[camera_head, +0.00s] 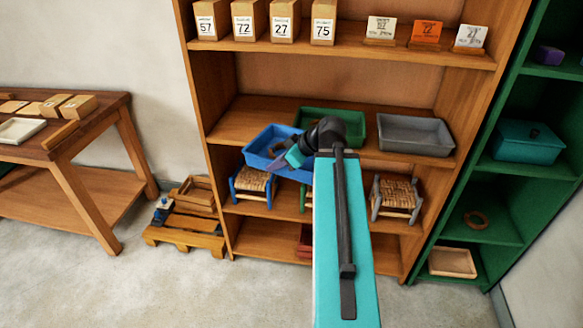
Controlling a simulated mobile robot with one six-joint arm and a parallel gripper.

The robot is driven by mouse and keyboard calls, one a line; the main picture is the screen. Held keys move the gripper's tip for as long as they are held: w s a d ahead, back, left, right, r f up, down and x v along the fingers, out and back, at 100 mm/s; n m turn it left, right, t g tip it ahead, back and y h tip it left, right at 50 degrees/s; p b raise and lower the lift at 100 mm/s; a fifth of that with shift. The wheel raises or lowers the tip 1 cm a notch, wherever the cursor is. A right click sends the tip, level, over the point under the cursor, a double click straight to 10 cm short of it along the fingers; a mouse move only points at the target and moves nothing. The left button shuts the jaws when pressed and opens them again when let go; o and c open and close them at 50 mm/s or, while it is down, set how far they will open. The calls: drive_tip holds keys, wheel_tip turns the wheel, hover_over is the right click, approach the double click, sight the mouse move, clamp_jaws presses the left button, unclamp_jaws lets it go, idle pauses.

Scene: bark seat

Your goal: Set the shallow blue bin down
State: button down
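The shallow blue bin (259,150) is at the left of the middle shelf. Its near part sticks out past the shelf's front edge and covers part of the stool below. My gripper (285,161) is at the bin's near right side and appears shut on its rim. My arm's dark wrist hides the bin's right end, and the fingertips are small and partly hidden. I cannot tell whether the bin's underside touches the shelf.
A green bin (352,119) stands just behind and right of the blue one, with a grey bin (414,145) farther right. Woven stools (253,181) are on the shelf below. Boxes and number cards line the upper shelf. A green cabinet (489,230) stands at right.

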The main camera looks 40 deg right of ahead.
drive_tip(key=w+a+r+m+h, duration=0.1)
drive_tip(key=w+a, duration=0.4)
drive_tip(key=a, duration=0.4)
drive_tip(key=w+a+r+m+h, duration=0.1)
drive_tip(key=w+a+m, duration=0.1)
drive_tip(key=w+a, duration=0.3)
drive_tip(key=w+a+r+m+t+h, duration=0.1)
drive_tip(key=w+a, duration=0.4)
drive_tip(key=a, duration=0.7)
drive_tip(key=shift+w+a+r+m+h, duration=0.3)
drive_tip(key=shift+w+a+r, duration=0.05)
drive_tip(key=shift+w, duration=0.05)
